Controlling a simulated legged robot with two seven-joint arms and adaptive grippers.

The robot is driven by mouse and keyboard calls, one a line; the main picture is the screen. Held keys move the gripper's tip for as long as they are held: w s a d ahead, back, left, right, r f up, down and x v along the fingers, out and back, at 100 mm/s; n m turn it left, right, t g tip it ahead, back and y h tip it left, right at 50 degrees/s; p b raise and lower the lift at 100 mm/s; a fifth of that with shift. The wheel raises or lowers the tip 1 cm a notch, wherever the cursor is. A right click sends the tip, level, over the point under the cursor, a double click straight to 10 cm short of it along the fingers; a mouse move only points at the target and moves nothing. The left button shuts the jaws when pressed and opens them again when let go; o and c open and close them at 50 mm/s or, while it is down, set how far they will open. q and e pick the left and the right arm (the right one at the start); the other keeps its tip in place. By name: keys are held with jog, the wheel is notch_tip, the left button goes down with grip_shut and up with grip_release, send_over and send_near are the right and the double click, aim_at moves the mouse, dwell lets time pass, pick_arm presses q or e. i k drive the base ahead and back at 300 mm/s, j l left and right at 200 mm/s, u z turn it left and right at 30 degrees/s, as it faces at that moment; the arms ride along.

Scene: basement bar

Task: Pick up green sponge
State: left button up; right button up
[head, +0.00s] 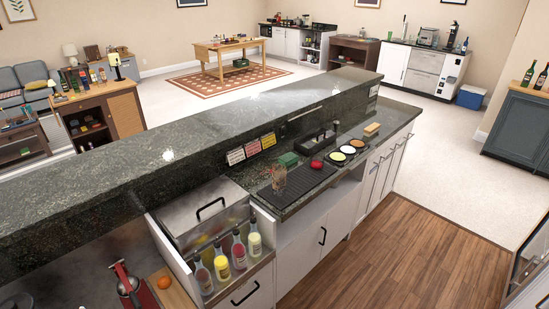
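A small dark green block (288,159), which looks like the green sponge, lies on the lower dark stone counter (262,183) behind the bar ledge. It sits at the back of the counter, left of a red rounded item (316,163) and behind a black ridged mat (306,178). Its top and front faces show. Neither of my grippers is in the view, and nothing touches the block from my side.
A clear glass (279,178) stands by the mat's left end. Small round dishes (347,149) and a yellow-tan block (371,129) lie further right. Several bottles (238,250) stand in a front rack. The raised ledge (210,130) runs behind; wooden floor (400,240) in front is clear.

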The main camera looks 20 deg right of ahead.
aim_at(287, 159)
jog(key=i+l+u, duration=0.1)
jog(key=l+u, duration=0.2)
jog(key=u, duration=0.15)
jog(key=l+u, duration=0.4)
jog(key=i, duration=0.05)
